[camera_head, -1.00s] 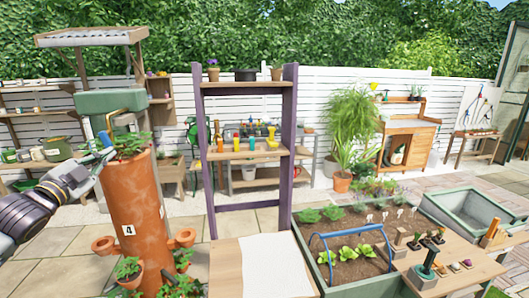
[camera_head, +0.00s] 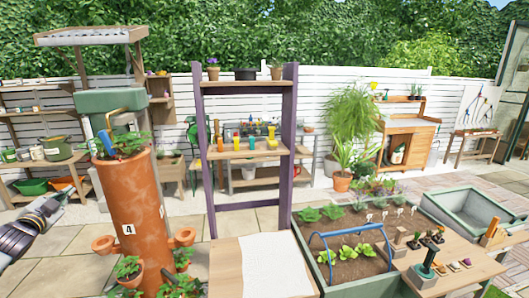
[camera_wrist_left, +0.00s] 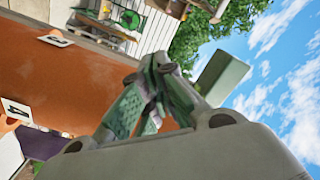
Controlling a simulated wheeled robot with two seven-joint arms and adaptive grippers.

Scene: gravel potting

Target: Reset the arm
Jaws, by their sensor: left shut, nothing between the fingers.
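My left gripper (camera_head: 58,200) is at the left edge of the head view, to the left of the terracotta strawberry tower (camera_head: 128,200) and apart from it. In the left wrist view its green-padded fingers (camera_wrist_left: 152,85) are closed together with nothing between them. The tower stands upright with a tag marked 4, side pockets with plants and a leafy plant at its top. Its orange wall (camera_wrist_left: 65,75) fills the left of the wrist view. My right gripper is not in view.
A wooden table with a white cloth (camera_head: 272,268) stands in front of a purple-posted shelf (camera_head: 245,205). A green-edged planter bed (camera_head: 345,285) with seedlings and a blue hoop is to the right. Paving (camera_head: 60,260) is open at the lower left.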

